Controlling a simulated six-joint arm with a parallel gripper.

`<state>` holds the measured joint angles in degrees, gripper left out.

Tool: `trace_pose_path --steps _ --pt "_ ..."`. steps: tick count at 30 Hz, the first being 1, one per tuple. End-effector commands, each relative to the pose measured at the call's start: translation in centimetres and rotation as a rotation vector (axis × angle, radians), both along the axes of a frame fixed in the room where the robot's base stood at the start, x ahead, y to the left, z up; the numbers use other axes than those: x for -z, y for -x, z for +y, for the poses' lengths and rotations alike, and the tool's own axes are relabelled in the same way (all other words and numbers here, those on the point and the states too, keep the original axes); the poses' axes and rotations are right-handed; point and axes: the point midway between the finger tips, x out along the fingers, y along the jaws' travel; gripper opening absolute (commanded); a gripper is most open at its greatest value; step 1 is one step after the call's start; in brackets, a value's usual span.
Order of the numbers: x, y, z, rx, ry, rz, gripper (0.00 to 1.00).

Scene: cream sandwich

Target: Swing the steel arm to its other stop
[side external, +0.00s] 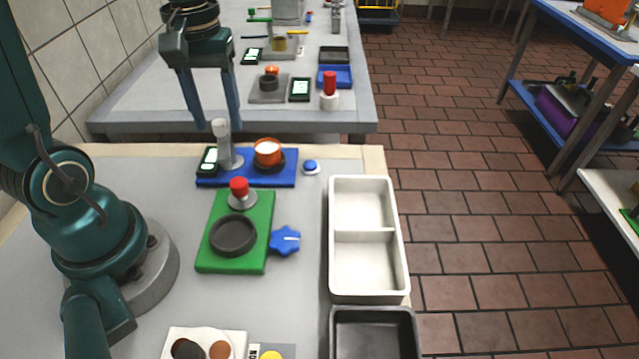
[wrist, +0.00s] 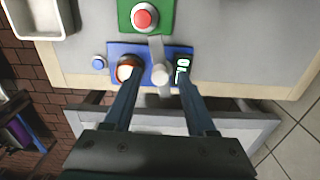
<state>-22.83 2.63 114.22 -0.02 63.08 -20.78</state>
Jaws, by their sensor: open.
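The steel arm (wrist: 156,50) is a grey bar across the blue plate (side external: 285,180), with an upright pale steel post (side external: 222,142) on it. In the wrist view its far end points toward the green plate. My gripper (side external: 217,127) is open and points down at the post. Its fingertips lie on either side of the post top (wrist: 160,74) in both views, without visible contact. An orange cup with pale contents (side external: 267,152) sits in a dark ring right of the post in the side view. A small display (side external: 208,160) is on the left.
A green plate (side external: 255,258) with a red button (side external: 239,187) and dark ring lies in front. A blue star knob (side external: 285,240), blue button (side external: 310,167) and white divided tray (side external: 398,240) are to the right. Another cluttered table (side external: 150,95) stands behind.

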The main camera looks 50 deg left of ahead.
Motion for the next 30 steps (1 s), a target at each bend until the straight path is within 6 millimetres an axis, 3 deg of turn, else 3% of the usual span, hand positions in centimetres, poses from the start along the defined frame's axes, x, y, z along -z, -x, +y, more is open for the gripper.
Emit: trace_pose_path --steps 6,7,11,12,30 --pt "0.09 -0.01 -0.01 0.001 0.000 0.000 0.57" --pt "0.09 -0.01 -0.01 0.001 0.000 0.000 0.53" --pt "0.08 -0.01 -0.01 0.001 0.000 0.000 0.03" --pt "0.07 -0.01 -0.01 0.001 0.000 0.000 0.00" --pt "0.03 0.01 0.01 0.000 -0.001 -0.001 0.00"
